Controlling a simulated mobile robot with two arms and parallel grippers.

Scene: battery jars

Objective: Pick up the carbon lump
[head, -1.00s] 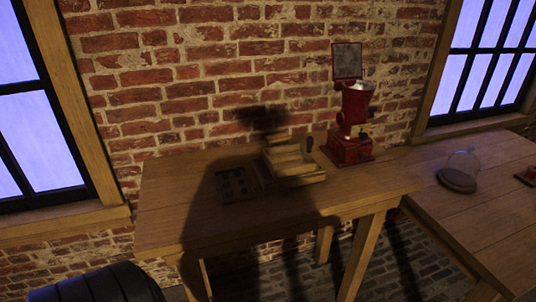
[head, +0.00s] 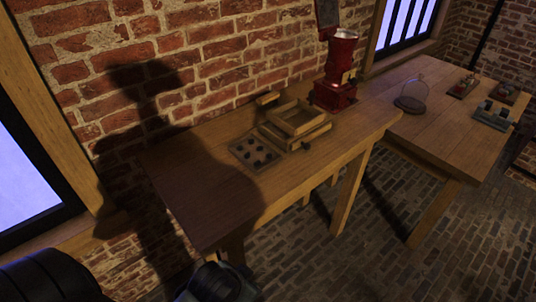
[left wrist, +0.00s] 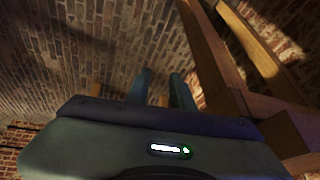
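Several small dark lumps (head: 261,155) sit on a flat dark tray (head: 243,160) on the wooden table, left of the wooden box. I cannot tell by sight which of them are carbon. In the left wrist view my left gripper (left wrist: 161,88) shows two bluish fingers apart, with nothing between them. It points down towards the brick floor beside wooden table legs, away from the lumps. Dark parts of my own body show at the bottom of the head view, but no fingertips are clear there. My right gripper is not in view.
A wooden box (head: 297,120) and a red grinder (head: 336,75) stand right of the tray. A glass dome (head: 411,92) and small trays (head: 493,114) are on the right-hand table. The near left tabletop (head: 203,190) is bare. A brick wall is behind.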

